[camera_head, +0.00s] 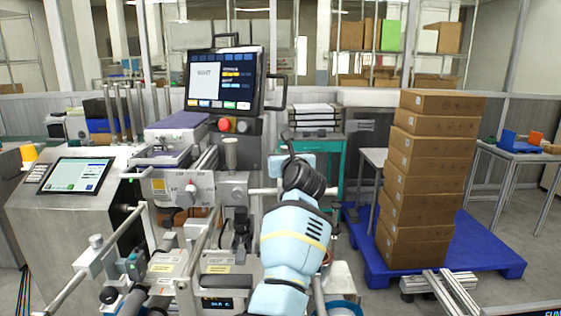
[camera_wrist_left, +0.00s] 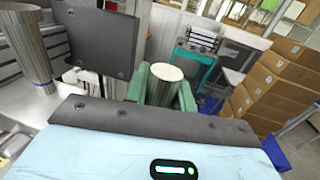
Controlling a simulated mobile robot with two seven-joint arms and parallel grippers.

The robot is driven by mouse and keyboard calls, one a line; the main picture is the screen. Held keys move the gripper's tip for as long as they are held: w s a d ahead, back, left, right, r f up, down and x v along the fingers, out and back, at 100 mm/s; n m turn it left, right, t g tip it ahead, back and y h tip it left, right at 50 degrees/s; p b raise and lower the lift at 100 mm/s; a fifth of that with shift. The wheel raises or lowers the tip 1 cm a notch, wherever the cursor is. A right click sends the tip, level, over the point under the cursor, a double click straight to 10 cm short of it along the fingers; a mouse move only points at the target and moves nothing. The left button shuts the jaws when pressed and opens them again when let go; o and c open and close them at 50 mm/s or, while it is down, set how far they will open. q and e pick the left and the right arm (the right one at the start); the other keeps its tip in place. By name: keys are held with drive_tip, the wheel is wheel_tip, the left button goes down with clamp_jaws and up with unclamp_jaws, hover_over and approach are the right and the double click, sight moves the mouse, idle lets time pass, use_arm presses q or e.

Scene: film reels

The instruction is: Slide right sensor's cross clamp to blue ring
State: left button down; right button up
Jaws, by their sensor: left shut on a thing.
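My left arm comes up from the bottom of the head view, and its pale blue hand (camera_head: 292,164) is beside the machine's grey front; its fingers are hidden there. In the left wrist view, the green fingers of my left gripper (camera_wrist_left: 163,84) are shut on a short, shiny metal cylinder. I cannot tell whether this cylinder is part of the right sensor's cross clamp. A dark plate (camera_wrist_left: 100,38) stands just left of the fingers. My right gripper is not in view.
A machine with rods and rollers (camera_head: 185,187) fills the left and middle, with a monitor (camera_head: 222,80) above and a tablet (camera_head: 75,175) at left. Stacked cartons (camera_head: 425,170) stand on a blue pallet (camera_head: 490,255) at right. A green cart (camera_head: 329,170) is behind.

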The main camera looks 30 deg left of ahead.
use_arm(q)
drive_tip(key=shift+w+d, duration=0.1)
drive_tip(key=shift+d, duration=0.1)
drive_tip(key=c, duration=1.2)
unclamp_jaws()
drive_tip(key=shift+o, duration=0.2)
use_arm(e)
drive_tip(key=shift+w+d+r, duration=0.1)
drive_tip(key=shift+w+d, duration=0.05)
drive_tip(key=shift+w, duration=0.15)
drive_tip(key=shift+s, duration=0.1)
